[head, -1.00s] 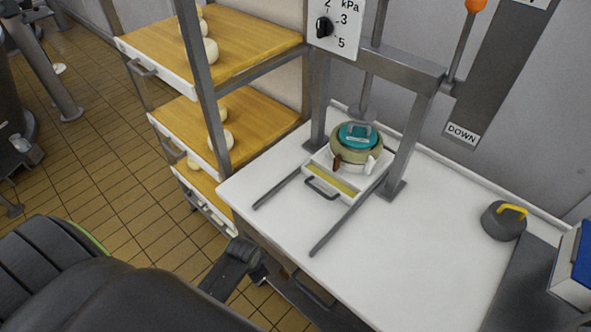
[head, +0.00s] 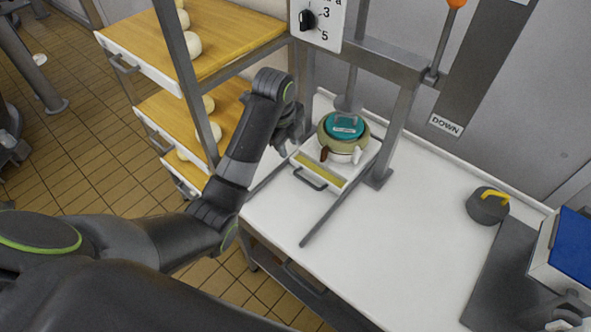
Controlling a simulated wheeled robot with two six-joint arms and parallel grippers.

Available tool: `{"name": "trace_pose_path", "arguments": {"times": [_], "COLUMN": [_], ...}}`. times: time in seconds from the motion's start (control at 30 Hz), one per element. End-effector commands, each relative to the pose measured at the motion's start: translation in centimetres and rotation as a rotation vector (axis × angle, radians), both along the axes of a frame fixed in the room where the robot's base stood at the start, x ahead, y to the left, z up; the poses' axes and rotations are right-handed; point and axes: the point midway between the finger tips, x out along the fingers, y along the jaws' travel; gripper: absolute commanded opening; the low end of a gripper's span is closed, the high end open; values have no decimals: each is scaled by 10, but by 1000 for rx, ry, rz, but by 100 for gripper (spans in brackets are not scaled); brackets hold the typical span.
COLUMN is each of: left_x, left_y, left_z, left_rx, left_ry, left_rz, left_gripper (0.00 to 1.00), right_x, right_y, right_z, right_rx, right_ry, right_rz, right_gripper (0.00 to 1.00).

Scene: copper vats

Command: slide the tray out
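The white tray (head: 331,186) sits on two dark rails on the white table, under the press frame. It has a dark bar handle (head: 309,180) at its front and a yellowish strip behind it. A pale green round mould (head: 327,140) with a teal lid (head: 345,125) stands on the tray. My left gripper (head: 282,150) hangs over the table's left edge, left of the tray and apart from the handle. It seems empty, and its fingers are too small and dark to tell whether they are open.
The grey press frame (head: 397,125) stands around the tray, with an orange-knobbed lever (head: 441,42) behind. A rack (head: 205,110) with dough balls on wooden boards is close on the left. A dark weight (head: 488,206) is at the right. The table's front middle is clear.

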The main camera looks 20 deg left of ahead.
Motion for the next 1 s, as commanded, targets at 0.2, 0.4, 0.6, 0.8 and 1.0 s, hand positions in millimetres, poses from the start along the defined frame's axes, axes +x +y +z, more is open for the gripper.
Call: {"name": "trace_pose_path", "arguments": {"times": [0.2, 0.4, 0.6, 0.8, 1.0], "left_x": [8, 10, 14, 21, 28], "left_y": [-5, -6, -8, -10, -12], "left_z": [11, -7, -31, -72, -110], "left_rx": [12, 12, 10, 12, 11], "left_ry": [3, 2, 8, 7, 5], "left_rz": [-81, -79, -77, -77, -78], "left_gripper": [33, 33, 33, 33, 33], "right_x": [0, 0, 0, 1, 1], "right_y": [0, 0, 0, 0, 0], "right_z": [-4, -23, -32, -24, -20], "right_rx": [0, 0, 0, 0, 0], "right_ry": [0, 0, 1, 0, 0], "right_rz": [0, 0, 0, 0, 0], "right_gripper": [36, 36, 36, 36, 36]}}
